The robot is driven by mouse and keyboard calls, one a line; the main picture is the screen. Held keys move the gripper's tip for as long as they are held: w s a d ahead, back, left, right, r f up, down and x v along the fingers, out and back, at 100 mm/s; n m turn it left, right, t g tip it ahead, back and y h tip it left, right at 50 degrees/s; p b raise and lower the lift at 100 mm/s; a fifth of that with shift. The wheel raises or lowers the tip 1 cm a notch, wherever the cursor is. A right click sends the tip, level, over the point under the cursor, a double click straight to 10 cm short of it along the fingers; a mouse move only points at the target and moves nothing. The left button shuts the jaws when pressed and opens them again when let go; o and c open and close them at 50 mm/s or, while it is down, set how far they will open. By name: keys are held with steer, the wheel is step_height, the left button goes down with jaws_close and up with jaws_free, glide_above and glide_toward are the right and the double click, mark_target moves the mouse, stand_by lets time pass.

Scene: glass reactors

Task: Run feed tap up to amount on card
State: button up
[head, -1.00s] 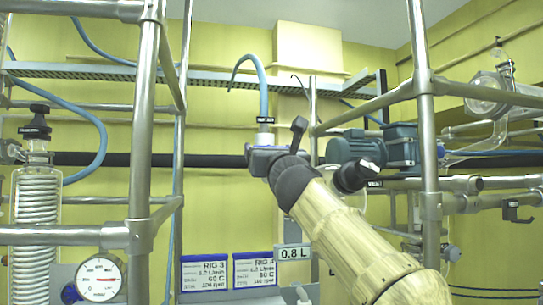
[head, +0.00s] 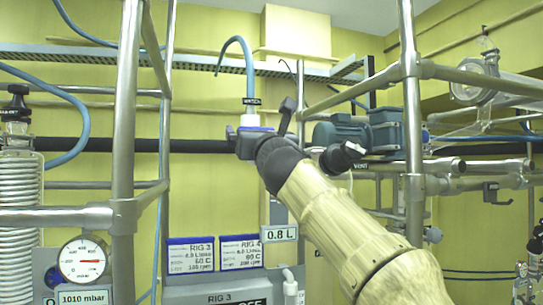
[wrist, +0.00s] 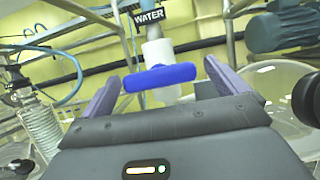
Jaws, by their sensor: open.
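The feed tap has a blue bar handle (wrist: 160,77) on a white body (wrist: 158,50), under a black WATER tag (wrist: 149,15) in the wrist view. My gripper (wrist: 162,72) is open, with one purple finger on each side of the handle and visible gaps. In the head view my gripper (head: 254,141) is at the tap, below the WATER tag (head: 251,101) and a blue hose, and mostly hides the handle.
Steel frame posts stand left (head: 125,120) and right (head: 412,120) of my arm. A blue motor (head: 342,135) and a VENT tag are right of my gripper. A pressure gauge (head: 83,258) with a 1010 mbar readout and a glass coil (head: 18,210) are at left.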

steer(key=b+v, duration=0.5)
steer(key=v, duration=1.1)
steer(key=shift+b, duration=0.35)
steer(key=shift+s+a, duration=0.1)
steer(key=shift+s, duration=0.1)
